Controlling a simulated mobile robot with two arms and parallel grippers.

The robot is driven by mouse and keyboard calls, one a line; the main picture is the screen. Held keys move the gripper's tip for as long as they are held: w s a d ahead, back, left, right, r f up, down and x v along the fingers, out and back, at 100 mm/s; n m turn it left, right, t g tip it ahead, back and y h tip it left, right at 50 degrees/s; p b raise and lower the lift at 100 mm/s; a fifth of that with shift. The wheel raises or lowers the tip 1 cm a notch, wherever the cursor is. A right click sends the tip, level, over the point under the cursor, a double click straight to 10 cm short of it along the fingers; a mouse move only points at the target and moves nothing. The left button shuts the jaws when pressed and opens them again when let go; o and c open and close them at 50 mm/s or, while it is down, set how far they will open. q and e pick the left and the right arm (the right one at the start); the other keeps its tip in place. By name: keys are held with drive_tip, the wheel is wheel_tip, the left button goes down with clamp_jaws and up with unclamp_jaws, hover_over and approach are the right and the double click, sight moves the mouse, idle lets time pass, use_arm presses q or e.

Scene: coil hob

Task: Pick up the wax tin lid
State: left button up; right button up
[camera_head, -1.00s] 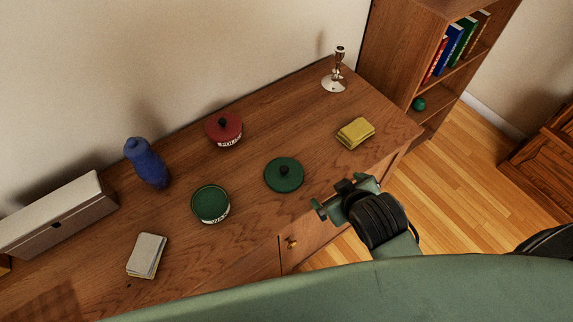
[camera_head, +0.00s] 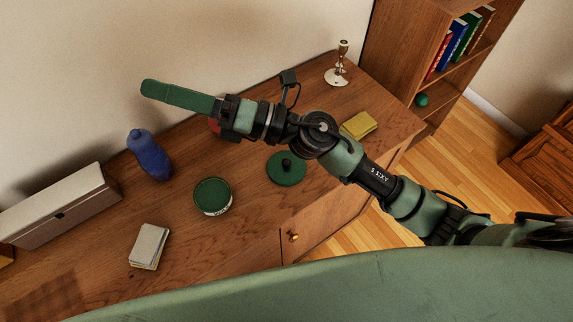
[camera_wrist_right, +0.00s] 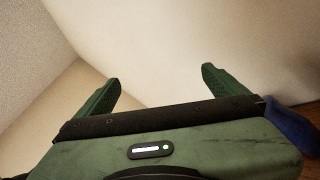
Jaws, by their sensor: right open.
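The wax tin lid, a round green disc with a dark knob (camera_head: 298,178), lies flat on the wooden cabinet top, right of the green wax tin (camera_head: 213,197). My right arm passes just above the lid in the head view and leaves it visible. My right gripper (camera_head: 152,90) is raised well beyond the lid, pointing left near the wall. In the right wrist view the gripper (camera_wrist_right: 160,74) has its two green fingers apart with nothing between them. My left gripper is not in view.
A red tin (camera_head: 214,126) is mostly hidden behind my right arm. A blue bottle (camera_head: 150,158), a pale box (camera_head: 60,207), a grey-white sponge or pad (camera_head: 149,246), a yellow cloth or sponge (camera_head: 359,125) and a candlestick (camera_head: 339,75) stand around. A bookcase (camera_head: 415,60) is at right.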

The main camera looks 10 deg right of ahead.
drive_tip(key=s+a+f+n+g+h, duration=0.3)
drive_tip(key=s+f+n+g, duration=0.1)
drive_tip(key=f+n+g, duration=0.4)
drive_tip(key=n+h, duration=0.8)
drive_tip(key=h, duration=0.8)
hover_over(287, 161)
drive_tip(key=f, duration=1)
drive_tip(key=d+f, duration=0.1)
drive_tip(key=f, duration=0.4)
drive_tip(key=shift+f, duration=0.35)
drive_tip(key=shift+w+d+f, duration=0.1)
drive_tip(key=shift+d+f, duration=0.05)
drive_tip(key=shift+d, duration=0.1)
drive_tip(key=shift+a+f+p, duration=0.1)
drive_tip(key=shift+f+p, duration=0.3)
drive_tip(key=shift+f, duration=0.5)
drive_tip(key=f+p, duration=0.1)
drive_tip(key=f, duration=0.1)
drive_tip(key=a+f+p, duration=0.1)
drive_tip(key=f, duration=0.1)
drive_tip(key=shift+s+f, duration=0.2)
drive_tip(key=shift+a+f, duration=0.1)
drive_tip(key=shift+f, duration=0.5)
drive_tip(key=c, duration=1.1)
drive_tip(key=shift+r, duration=0.1)
